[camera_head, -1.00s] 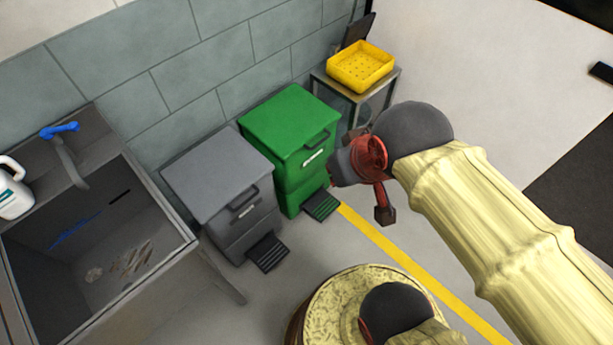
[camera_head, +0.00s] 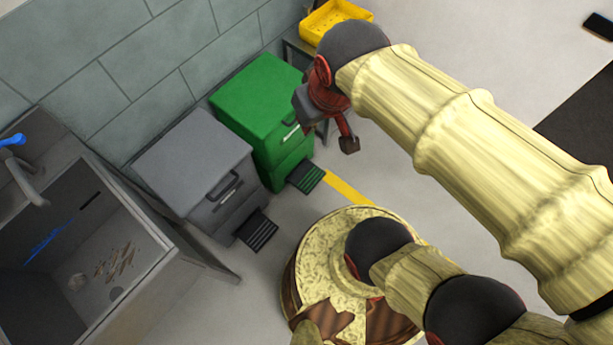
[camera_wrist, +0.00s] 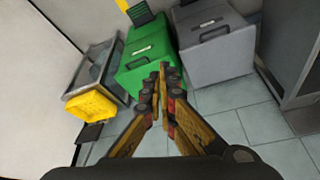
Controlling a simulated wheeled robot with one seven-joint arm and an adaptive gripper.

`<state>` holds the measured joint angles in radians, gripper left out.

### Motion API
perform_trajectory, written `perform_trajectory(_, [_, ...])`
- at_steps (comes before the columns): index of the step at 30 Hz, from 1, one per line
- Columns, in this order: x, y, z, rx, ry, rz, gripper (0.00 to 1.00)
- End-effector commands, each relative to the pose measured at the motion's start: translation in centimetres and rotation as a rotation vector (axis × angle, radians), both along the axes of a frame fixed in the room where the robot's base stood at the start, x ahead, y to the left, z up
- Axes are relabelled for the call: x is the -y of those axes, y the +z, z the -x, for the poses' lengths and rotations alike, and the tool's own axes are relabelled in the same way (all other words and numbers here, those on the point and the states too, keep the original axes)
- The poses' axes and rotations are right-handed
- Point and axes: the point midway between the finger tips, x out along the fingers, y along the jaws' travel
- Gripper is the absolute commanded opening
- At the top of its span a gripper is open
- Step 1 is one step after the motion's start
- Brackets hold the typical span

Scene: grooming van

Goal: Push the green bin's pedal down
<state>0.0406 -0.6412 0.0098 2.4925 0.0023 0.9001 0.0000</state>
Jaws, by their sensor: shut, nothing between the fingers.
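The green bin (camera_head: 258,100) stands against the tiled wall, between the grey bin and a small metal stand. Its dark ribbed pedal (camera_head: 306,177) sticks out low at its front, near the floor. My gripper (camera_head: 349,144) is shut and empty; in the head view it appears above and to the right of the pedal, apart from it. In the wrist view the closed fingertips (camera_wrist: 163,66) overlap the right edge of the green bin (camera_wrist: 140,72), and the pedal (camera_wrist: 140,13) shows at the top.
A grey bin (camera_head: 188,160) with its own dark pedal (camera_head: 257,231) stands left of the green bin. A metal sink (camera_head: 150,262) is further left. A yellow basket (camera_wrist: 91,104) sits on the stand. Floor with a yellow line (camera_head: 346,188) lies in front of the green bin.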

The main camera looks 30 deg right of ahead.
Motion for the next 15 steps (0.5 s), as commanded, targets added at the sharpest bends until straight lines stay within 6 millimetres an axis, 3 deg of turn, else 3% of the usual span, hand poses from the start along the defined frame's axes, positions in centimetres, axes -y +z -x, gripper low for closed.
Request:
perform_trajectory(6, [0.9,-6.1,-1.9,-0.219,-0.074,-0.053,0.0])
perform_trajectory(15, [0.3,-14.1,-5.2,-0.467,-0.245,-0.219,0.0])
